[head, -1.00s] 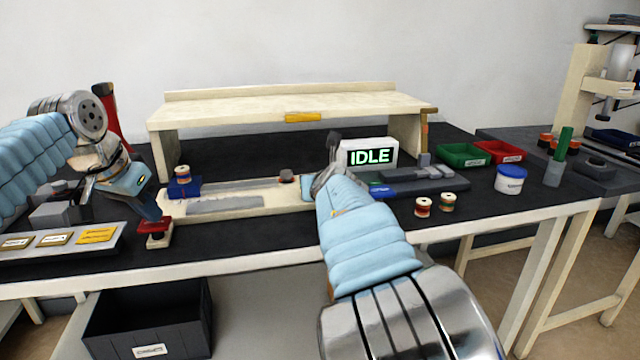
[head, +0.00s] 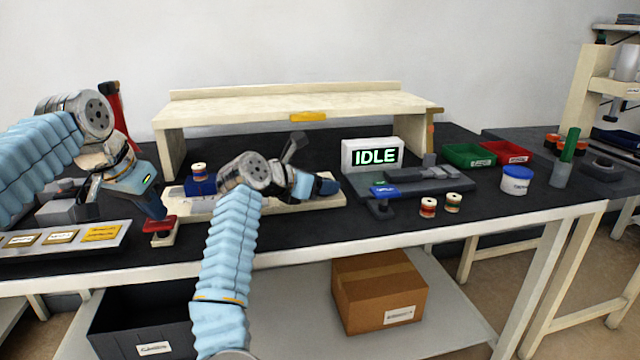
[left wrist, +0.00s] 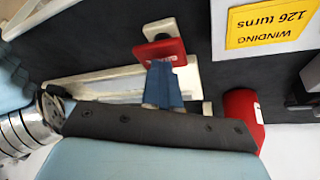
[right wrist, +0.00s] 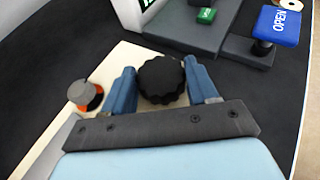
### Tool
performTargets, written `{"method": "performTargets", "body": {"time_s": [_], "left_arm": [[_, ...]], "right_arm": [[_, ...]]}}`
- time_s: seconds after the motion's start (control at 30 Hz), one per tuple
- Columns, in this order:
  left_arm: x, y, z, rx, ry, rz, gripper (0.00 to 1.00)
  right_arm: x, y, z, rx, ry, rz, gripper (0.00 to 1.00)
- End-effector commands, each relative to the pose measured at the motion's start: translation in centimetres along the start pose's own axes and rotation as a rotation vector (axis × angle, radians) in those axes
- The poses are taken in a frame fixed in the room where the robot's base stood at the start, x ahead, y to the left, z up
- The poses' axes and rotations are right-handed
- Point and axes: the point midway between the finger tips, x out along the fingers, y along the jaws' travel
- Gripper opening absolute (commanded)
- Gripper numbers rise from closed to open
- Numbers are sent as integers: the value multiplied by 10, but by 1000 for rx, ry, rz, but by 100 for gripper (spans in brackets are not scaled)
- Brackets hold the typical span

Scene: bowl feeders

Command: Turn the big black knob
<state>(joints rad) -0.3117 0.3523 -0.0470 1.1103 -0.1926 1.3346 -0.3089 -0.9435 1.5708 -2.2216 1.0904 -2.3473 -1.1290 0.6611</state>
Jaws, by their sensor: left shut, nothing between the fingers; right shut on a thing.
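The big black knob (right wrist: 161,80) has a scalloped edge and sits on the cream base (right wrist: 138,58) in the right wrist view. My right gripper (right wrist: 163,88) is shut on it, with one blue finger at each side. In the head view my right gripper (head: 326,187) is over the right end of the cream base, and I cannot make out the knob there. My left gripper (head: 156,212) is shut and empty, its fingertips together at a red block (head: 160,224) on a small cream base. The left wrist view shows the fingertips (left wrist: 161,70) at that red block too.
The sign reading IDLE (head: 371,156) stands behind a grey fixture with a blue OPEN tab (right wrist: 279,25). Wire spools (head: 428,207), a white tub (head: 516,181) and green (head: 469,156) and red (head: 507,152) bins are to the right. A wooden shelf (head: 290,107) spans the back.

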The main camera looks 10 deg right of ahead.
Motion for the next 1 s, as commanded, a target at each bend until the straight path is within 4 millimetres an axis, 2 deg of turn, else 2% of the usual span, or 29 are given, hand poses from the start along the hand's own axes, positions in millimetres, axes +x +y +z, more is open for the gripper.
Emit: {"method": "performTargets", "body": {"time_s": [0.4, 0.97, 1.0], "left_arm": [[1, 1, 0, 1, -3, 3, 0], [1, 1, 0, 1, -3, 3, 0], [1, 1, 0, 1, -3, 3, 0]], "right_arm": [[0, 3, 4, 76, -9, -174, 28], [-1, 2, 5, 90, -13, -202, 28], [-1, 2, 5, 90, -13, -202, 63]]}}
